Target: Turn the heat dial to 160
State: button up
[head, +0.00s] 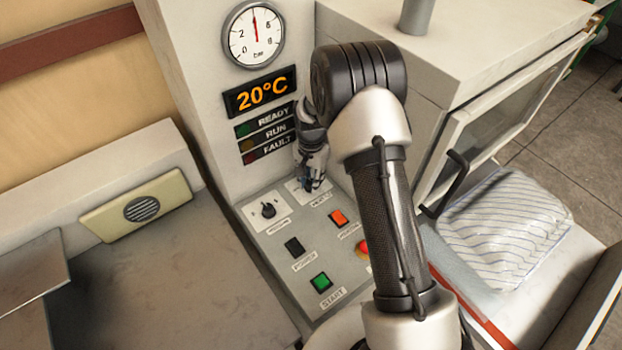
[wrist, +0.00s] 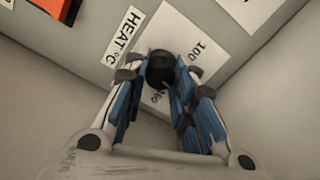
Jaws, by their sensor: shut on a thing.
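The heat dial (wrist: 161,68) is a round black knob on a white scale plate (wrist: 185,35) labelled "HEAT °C". The wrist view shows the marking 100 on the plate, and a partly covered marking that looks like 160 close to the knob. My gripper (wrist: 158,82) has its blue-padded fingers shut on the dial. In the head view my gripper (head: 312,183) points down at the panel, and it hides the dial there. Which marking the dial points to cannot be told. The display (head: 262,92) reads 20°C.
The control panel (head: 268,245) also carries another black knob (head: 268,209), a black power switch (head: 294,246), a green start switch (head: 321,283), an orange switch (head: 339,217) and a partly hidden red button (head: 362,248). A wall with a gauge (head: 254,35) rises behind.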

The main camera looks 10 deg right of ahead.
jog(key=m, duration=0.5)
jog(key=shift+m, duration=0.3)
jog(key=m, duration=0.4)
jog(key=shift+m, duration=0.4)
jog(key=o, duration=1.1)
jog(key=shift+r, duration=0.1)
notch_tip(320, 180, up, 12)
jog(key=shift+f, duration=0.1)
